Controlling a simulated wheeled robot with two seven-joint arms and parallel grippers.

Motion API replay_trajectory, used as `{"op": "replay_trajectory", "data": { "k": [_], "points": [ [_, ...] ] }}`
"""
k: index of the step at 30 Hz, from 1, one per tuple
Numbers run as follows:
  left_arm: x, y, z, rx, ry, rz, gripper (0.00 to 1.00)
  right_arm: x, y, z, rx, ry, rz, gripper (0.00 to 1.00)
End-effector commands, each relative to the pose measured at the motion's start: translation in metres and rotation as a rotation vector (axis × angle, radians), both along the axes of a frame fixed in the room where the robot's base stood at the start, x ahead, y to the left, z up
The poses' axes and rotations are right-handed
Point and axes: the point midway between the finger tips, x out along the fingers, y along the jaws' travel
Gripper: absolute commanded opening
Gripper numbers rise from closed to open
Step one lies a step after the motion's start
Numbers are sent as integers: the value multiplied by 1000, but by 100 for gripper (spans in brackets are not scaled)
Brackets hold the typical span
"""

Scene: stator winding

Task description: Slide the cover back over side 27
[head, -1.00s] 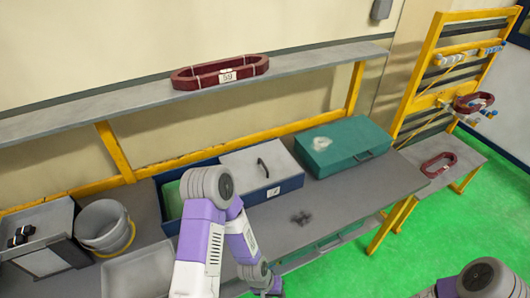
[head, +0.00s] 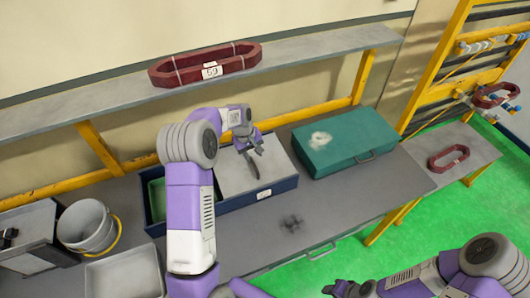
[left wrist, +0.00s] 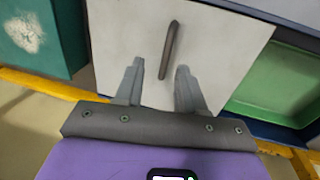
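A long blue box (head: 218,205) stands on the workbench, with a light grey cover (head: 280,170) over its right part. Its left part is open and shows a green inside (head: 156,193). A white label on the box front is too small to read. My left gripper (head: 254,165) is over the cover. In the left wrist view, its two fingers (left wrist: 160,70) are apart, with the cover's dark bar handle (left wrist: 170,48) lying between and just beyond the tips, no contact visible. My right gripper (head: 350,288) is at the bottom edge, away from the box; its finger opening is unclear.
A closed teal case (head: 345,140) stands close right of the box. A grey bucket (head: 86,228) and a pale tray (head: 125,273) are at the left. A shelf (head: 320,50) with a dark red coil (head: 205,65) runs above. Bench front is mostly clear.

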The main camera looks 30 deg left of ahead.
Motion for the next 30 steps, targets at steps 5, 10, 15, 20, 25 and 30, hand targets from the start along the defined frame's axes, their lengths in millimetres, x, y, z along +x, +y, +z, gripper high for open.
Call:
{"op": "replay_trajectory", "data": {
  "k": [5,10,15,20,25,30],
  "points": [
    [1,-2,-19,-1,4,1,39,-3,0,4,0,6,1,40],
    [5,-5,-47,-1,5,1,39,-2,0,8,0,5,1,40],
    [8,-8,-66,0,1,0,39,-2,0,11,0,4,1,40],
    [10,-9,-72,1,-1,0,39,-2,0,11,0,5,1,40],
    [10,-9,-73,1,-1,0,39,-2,0,11,1,5,1,40],
    [9,-9,-73,1,-1,0,19,-2,0,11,1,4,0,40]
  ]
}}
